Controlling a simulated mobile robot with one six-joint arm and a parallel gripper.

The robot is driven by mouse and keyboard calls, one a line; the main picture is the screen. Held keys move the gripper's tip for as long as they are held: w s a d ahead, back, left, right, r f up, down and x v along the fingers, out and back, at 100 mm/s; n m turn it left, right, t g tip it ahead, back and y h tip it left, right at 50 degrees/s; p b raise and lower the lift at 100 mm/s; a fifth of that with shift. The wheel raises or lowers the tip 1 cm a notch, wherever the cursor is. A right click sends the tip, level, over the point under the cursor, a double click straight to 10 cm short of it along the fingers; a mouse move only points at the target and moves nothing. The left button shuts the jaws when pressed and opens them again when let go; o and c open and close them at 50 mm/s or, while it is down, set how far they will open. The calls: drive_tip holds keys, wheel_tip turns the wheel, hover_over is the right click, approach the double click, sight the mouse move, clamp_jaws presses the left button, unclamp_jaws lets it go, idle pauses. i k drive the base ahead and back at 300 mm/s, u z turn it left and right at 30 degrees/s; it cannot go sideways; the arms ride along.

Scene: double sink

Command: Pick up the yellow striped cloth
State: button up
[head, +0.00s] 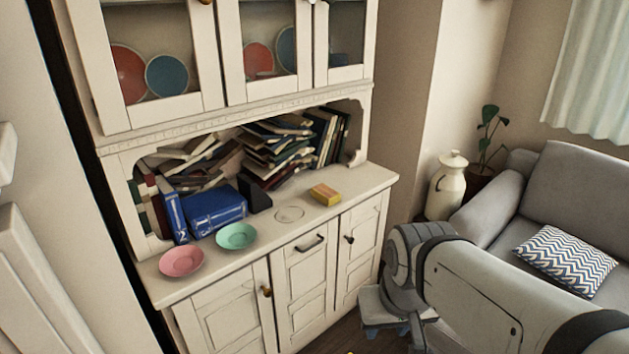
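A small yellow block-shaped item (325,194) with a brownish side lies on the right part of the white cabinet's counter. It may be the folded yellow striped cloth, but no stripes are clear at this size. No other yellow cloth shows. My gripper (388,330) hangs low in front of the cabinet's right end, below and to the right of the yellow item and well apart from it. My arm comes in from the lower right. The fingertips are small and partly hidden, so their opening is unclear.
The white cabinet (228,310) holds a pink bowl (182,262), a green bowl (237,236), blue books (215,210) and piled books on its counter. A thin round outline lies left of the yellow item. A white jar (448,185) and grey sofa (585,185) stand right.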

sight(324, 194)
drive_tip(key=i, duration=1.55)
